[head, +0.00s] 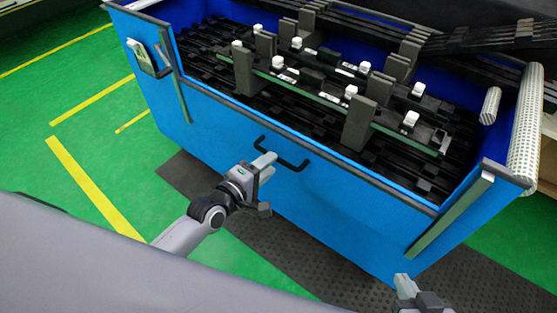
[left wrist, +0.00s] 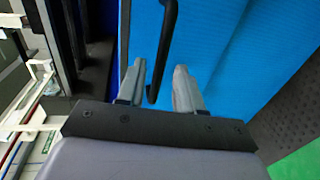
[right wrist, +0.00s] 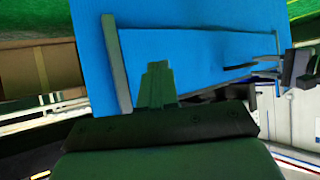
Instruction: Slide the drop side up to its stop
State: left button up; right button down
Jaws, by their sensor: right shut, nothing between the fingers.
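The drop side (head: 330,205) is the blue front panel of a blue bin, upright between two greenish rails. Its top edge sits below the bin's corner tops. A black bar handle (head: 290,165) is on its upper part. My left gripper (head: 264,167) is open at the handle's left part. In the left wrist view, the handle (left wrist: 165,45) comes down between the two spread fingers (left wrist: 158,90); I cannot tell whether they touch it. My right gripper (head: 405,285) is shut and empty, low at the right in front of the panel. Its closed fingers show in the right wrist view (right wrist: 156,85).
The bin holds dark slatted trays with white clips (head: 350,92) and grey blocks. A latch plate (head: 140,57) is on the bin's left end. A white mesh roll (head: 525,125) stands at the right corner. A dark mat (head: 290,255) lies on the green floor in front.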

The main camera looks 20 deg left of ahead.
pick_arm(q)
jog(key=shift+b+x, duration=0.6)
jog(key=shift+x, duration=1.7)
grip_shut()
